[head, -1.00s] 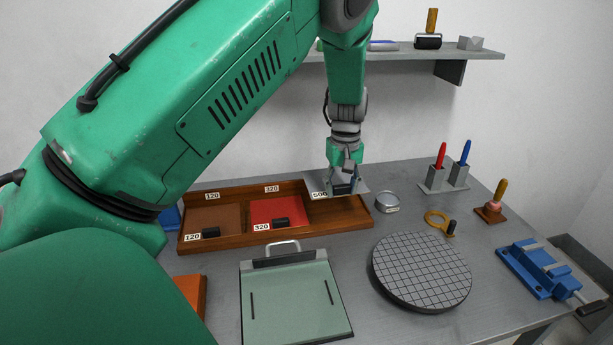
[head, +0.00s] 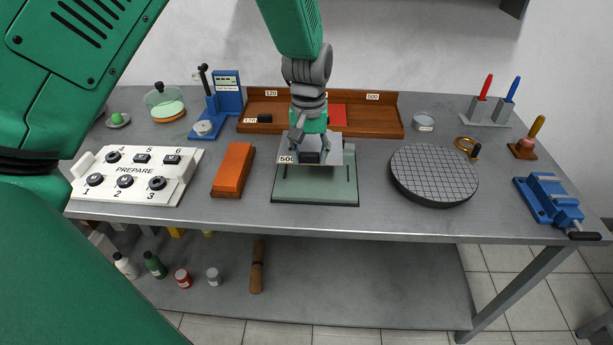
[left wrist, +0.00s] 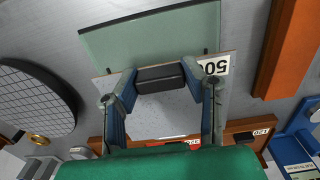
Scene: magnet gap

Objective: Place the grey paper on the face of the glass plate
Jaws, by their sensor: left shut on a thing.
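The grey paper (head: 330,149), labelled 500, is held by my left gripper (head: 310,148) by a black block on top of it. In the left wrist view the two fingers (left wrist: 160,92) close on the block (left wrist: 160,78), and the grey paper (left wrist: 165,120) spreads beneath. The glass plate (head: 320,190) is pale green and lies near the front of the table. The paper overlaps the plate's rear part in the head view and hides its rear edge. The plate's bare front part shows in the wrist view (left wrist: 150,40). I cannot tell whether paper and plate touch.
A wooden tray (head: 380,121) with a red sheet (head: 338,112) stands behind. An orange block (head: 232,170) lies left of the plate, a round gridded disc (head: 434,174) right. A white button panel (head: 135,176) is at left, a blue vise (head: 551,202) at right.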

